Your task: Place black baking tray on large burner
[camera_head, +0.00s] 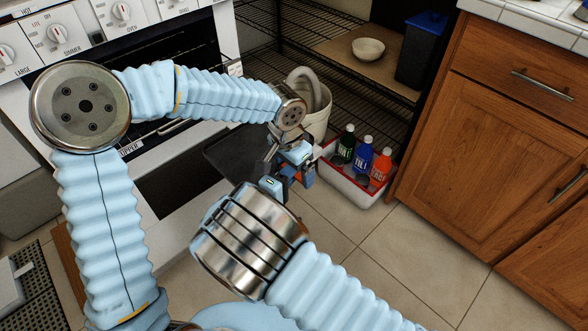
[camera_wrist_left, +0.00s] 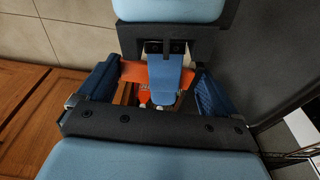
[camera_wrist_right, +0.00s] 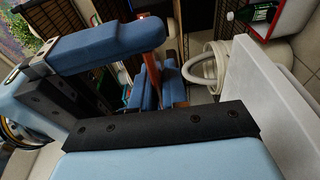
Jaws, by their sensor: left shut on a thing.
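The black baking tray (camera_head: 235,150) looks like a dark flat panel, tilted in front of the oven in the head view. A dark panel (camera_wrist_left: 268,50) also fills the right side of the left wrist view. My left gripper (camera_head: 292,158) is at the tray's right edge and is shut on it; the grip itself is partly hidden. My right gripper (camera_head: 275,186) is close below the left one, mostly hidden behind its own wrist, and its opening is unclear. The large burner is out of view; only a knob labelled LARGE (camera_head: 7,54) shows.
The white stove (camera_head: 170,225) stands at left. A white bucket (camera_head: 318,112) and a red-and-white crate (camera_head: 352,188) with bottles sit close behind my grippers. Wooden cabinets (camera_head: 500,150) stand at right. The tiled floor (camera_head: 400,270) is clear at lower right.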

